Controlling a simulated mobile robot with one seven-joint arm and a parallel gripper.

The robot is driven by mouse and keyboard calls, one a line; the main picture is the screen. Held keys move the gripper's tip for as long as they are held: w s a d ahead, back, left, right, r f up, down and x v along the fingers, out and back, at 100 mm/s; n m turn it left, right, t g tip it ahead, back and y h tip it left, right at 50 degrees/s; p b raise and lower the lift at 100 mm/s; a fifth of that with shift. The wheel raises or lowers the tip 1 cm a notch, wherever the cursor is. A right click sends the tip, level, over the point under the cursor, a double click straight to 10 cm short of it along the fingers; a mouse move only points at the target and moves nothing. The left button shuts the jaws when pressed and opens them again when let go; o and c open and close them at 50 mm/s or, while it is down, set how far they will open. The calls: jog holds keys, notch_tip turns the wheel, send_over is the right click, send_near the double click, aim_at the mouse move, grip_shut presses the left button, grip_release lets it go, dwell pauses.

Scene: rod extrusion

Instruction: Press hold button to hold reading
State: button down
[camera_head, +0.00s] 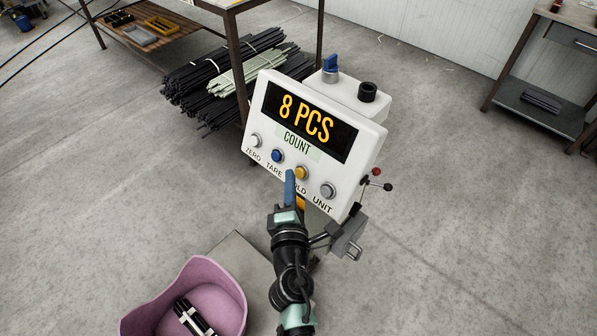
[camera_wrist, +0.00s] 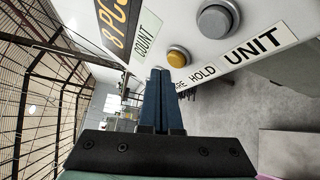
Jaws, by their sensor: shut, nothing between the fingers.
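The yellow HOLD button (camera_head: 301,173) is on the lower front of a white indicator box (camera_head: 362,165) whose screen (camera_head: 306,120) reads "8 PCS", with "COUNT" below. My gripper (camera_head: 290,174) has its blue fingers shut and empty, with the tips just left of the yellow button and covering part of the HOLD label. In the wrist view the yellow button (camera_wrist: 178,57) shows just above and right of the shut fingertips (camera_wrist: 160,72). I cannot tell whether the tips touch the panel; they do not cover the button.
The blue TARE button (camera_head: 277,156) is left of the fingertips, the white ZERO button (camera_head: 256,140) farther left, and the grey UNIT button (camera_head: 328,190) to the right. A pink bin (camera_head: 222,275) with black rods stands at lower left. Rod bundles (camera_head: 215,80) lie behind.

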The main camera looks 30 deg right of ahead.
jog(key=shift+w+d+f, duration=0.15)
jog(key=shift+d+f, duration=0.05)
jog(key=shift+d, duration=0.15)
jog(key=shift+w+d+f, duration=0.1)
jog(key=shift+d+f, duration=0.1)
jog(key=shift+d, duration=0.3)
dwell(1.1)
jog(key=shift+a, duration=0.15)
jog(key=shift+s+a+r, duration=0.3)
jog(key=shift+a+r, duration=0.1)
jog(key=shift+a, duration=0.3)
jog(key=a, duration=0.1)
jog(key=s+a+r, duration=0.1)
jog(key=a, duration=0.1)
jog(key=a+r, duration=0.1)
jog(key=shift+s+a, duration=0.15)
jog(key=shift+s, duration=0.1)
jog(key=shift+r, duration=0.15)
dwell(0.6)
